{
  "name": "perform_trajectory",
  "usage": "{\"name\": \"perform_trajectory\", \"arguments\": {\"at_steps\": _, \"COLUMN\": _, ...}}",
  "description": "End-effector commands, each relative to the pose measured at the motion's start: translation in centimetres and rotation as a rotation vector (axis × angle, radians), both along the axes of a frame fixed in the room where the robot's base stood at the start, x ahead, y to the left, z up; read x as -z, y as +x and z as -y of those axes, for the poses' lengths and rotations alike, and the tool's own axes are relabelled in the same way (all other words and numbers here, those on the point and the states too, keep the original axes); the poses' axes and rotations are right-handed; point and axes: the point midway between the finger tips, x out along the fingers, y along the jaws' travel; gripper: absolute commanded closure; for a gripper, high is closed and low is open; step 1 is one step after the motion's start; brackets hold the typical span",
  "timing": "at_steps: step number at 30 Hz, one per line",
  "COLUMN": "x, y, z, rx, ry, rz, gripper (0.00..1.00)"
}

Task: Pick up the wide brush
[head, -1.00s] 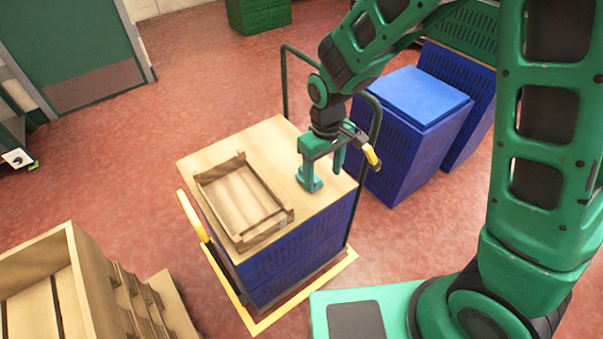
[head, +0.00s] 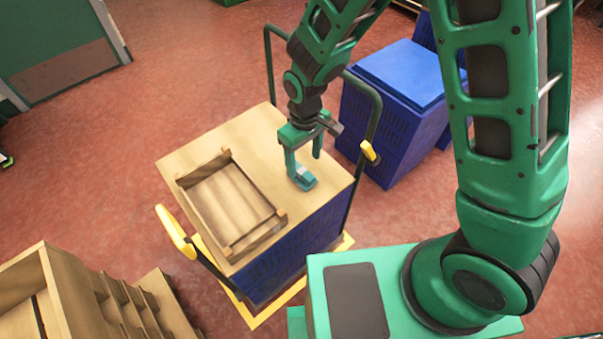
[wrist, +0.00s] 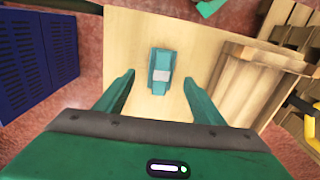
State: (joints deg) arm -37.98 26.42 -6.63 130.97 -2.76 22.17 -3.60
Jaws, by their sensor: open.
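The wide brush (head: 304,178) is a small teal block with a pale grey band. It lies on the wooden top of the cart (head: 262,135), to the right of the wooden tray. In the wrist view the brush (wrist: 160,71) lies beyond the fingertips, between their two lines and apart from both. My gripper (head: 304,163) is open and empty. It points down just above the brush in the head view. The wrist view shows its two teal fingers (wrist: 158,88) spread wide apart.
A shallow wooden tray (head: 273,224) sits left of the brush on the cart top. The cart has a dark green handle frame (head: 372,125) behind the arm. A blue crate stack (head: 385,120) stands to the right. A wooden crate (head: 75,290) is at lower left.

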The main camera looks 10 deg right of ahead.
Motion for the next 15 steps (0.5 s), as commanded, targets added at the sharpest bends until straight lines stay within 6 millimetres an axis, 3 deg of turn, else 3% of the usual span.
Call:
{"name": "perform_trajectory", "arguments": {"at_steps": 7, "x": 1.5, "y": 0.0, "z": -0.4, "rx": -0.005, "ry": -0.001, "rz": -0.002, "gripper": 0.38}}
{"name": "perform_trajectory", "arguments": {"at_steps": 15, "x": 4.8, "y": 0.3, "z": -0.6, "rx": -0.004, "ry": -0.002, "rz": -0.001, "gripper": 0.38}}
